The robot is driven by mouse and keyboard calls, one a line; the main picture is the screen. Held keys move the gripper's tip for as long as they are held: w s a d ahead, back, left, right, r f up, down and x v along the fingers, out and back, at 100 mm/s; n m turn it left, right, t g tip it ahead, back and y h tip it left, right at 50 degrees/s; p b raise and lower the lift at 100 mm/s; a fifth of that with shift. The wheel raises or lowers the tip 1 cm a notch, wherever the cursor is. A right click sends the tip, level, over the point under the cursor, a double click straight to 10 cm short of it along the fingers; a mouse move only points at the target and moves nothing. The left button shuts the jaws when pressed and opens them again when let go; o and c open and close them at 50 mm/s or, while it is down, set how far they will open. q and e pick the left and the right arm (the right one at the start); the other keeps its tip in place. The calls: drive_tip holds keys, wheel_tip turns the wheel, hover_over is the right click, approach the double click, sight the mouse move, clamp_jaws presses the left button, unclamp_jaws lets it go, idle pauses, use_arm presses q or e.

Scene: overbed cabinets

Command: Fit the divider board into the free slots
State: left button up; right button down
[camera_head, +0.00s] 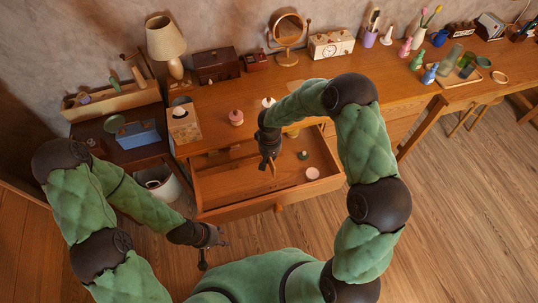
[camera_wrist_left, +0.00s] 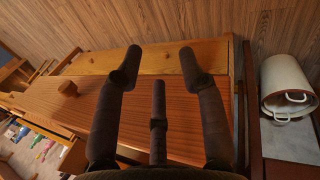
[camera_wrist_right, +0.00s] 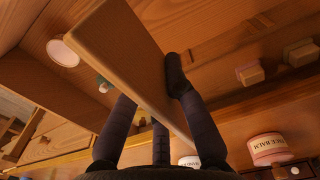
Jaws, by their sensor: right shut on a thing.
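The divider board (camera_wrist_right: 125,60) is a flat, light wooden board, seen large and at a slant in the right wrist view. My right gripper (camera_head: 268,160) is shut on it, one finger on each side. In the head view it hangs over the open drawer (camera_head: 235,205), and only a narrow edge of the board (camera_head: 272,169) shows. I cannot tell whether the board touches the drawer. The free slots are not clear in any view. My left gripper (camera_head: 214,238) is empty with fingers apart, left of and below the drawer front; its spread fingers show in the left wrist view (camera_wrist_left: 160,62).
A pale round tub (camera_head: 312,173) and a small green item (camera_head: 302,155) lie in the drawer's right part. A pink jar (camera_head: 236,117) stands on the desktop behind it. A white bin (camera_head: 160,182) stands left of the drawer.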

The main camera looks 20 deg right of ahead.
idle(0.4)
use_arm(q)
drive_tip(key=shift+d, duration=0.1)
use_arm(e)
drive_tip(key=shift+d, duration=0.1)
use_arm(q)
drive_tip(key=shift+f+b, duration=2.55)
drive_tip(key=shift+b, duration=0.15)
use_arm(e)
hover_over(270, 175)
drive_tip(key=shift+f, duration=2.8)
use_arm(q)
drive_tip(key=shift+f+b, duration=2.4)
use_arm(e)
drive_tip(key=shift+f, duration=2.9)
drive_tip(key=c, duration=1.2)
unclamp_jaws()
